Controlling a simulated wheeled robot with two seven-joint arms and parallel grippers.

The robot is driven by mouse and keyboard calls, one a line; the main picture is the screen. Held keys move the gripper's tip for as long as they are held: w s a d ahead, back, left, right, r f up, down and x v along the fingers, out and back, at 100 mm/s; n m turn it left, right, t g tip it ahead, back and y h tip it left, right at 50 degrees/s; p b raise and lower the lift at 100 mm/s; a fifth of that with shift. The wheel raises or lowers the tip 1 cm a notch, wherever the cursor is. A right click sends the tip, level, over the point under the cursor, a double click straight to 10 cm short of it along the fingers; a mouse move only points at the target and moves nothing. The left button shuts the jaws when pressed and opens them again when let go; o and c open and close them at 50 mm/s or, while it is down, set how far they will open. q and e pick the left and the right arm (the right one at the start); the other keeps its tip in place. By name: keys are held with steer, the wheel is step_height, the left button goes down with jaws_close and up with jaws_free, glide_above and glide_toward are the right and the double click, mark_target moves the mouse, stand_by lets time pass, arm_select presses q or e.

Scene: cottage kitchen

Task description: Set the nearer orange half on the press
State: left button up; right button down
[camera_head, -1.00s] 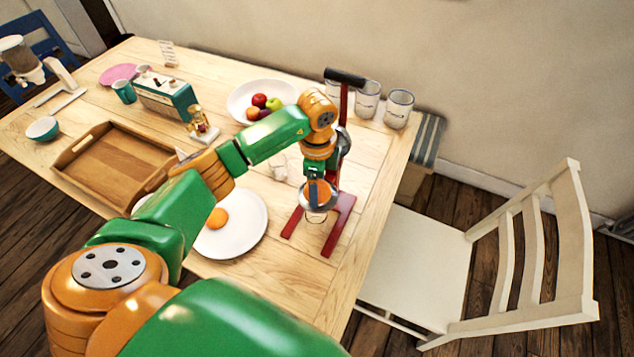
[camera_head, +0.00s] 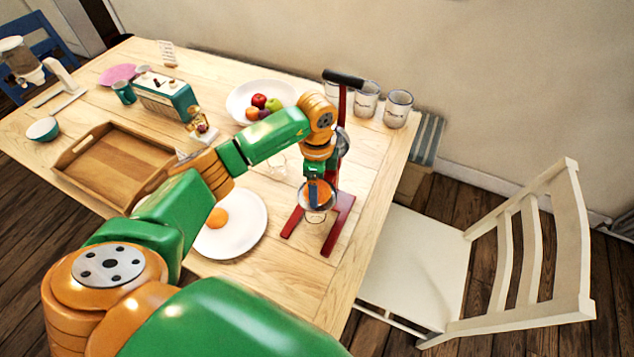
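One orange half (camera_head: 218,218) lies on the white plate (camera_head: 248,236) near the table's front edge. The red press (camera_head: 341,205) stands to the right of it, with a dark-handled lever upright at its back. My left gripper (camera_head: 316,194) points down at the press's round metal holder (camera_head: 332,199). Another orange half (camera_head: 326,188) shows around its dark finger, at the holder. The far finger is hidden, so I cannot tell whether the gripper grips this half or has let it go. My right gripper is not in view.
A fruit bowl (camera_head: 238,97) stands behind my forearm, and several glass jars (camera_head: 397,109) stand by the wall. A wooden tray (camera_head: 84,154), a teal radio (camera_head: 165,98) and a small figurine (camera_head: 200,127) are at left. A white chair (camera_head: 420,262) is at right.

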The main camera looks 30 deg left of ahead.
arm_select(q)
steer(key=shift+f+b, duration=0.45)
steer(key=shift+f, duration=0.15)
steer(key=o, duration=0.6)
steer(key=shift+c, duration=0.2)
step_height(320, 180, up, 8)
steer(key=p, duration=0.7)
steer(key=shift+r, duration=1.55)
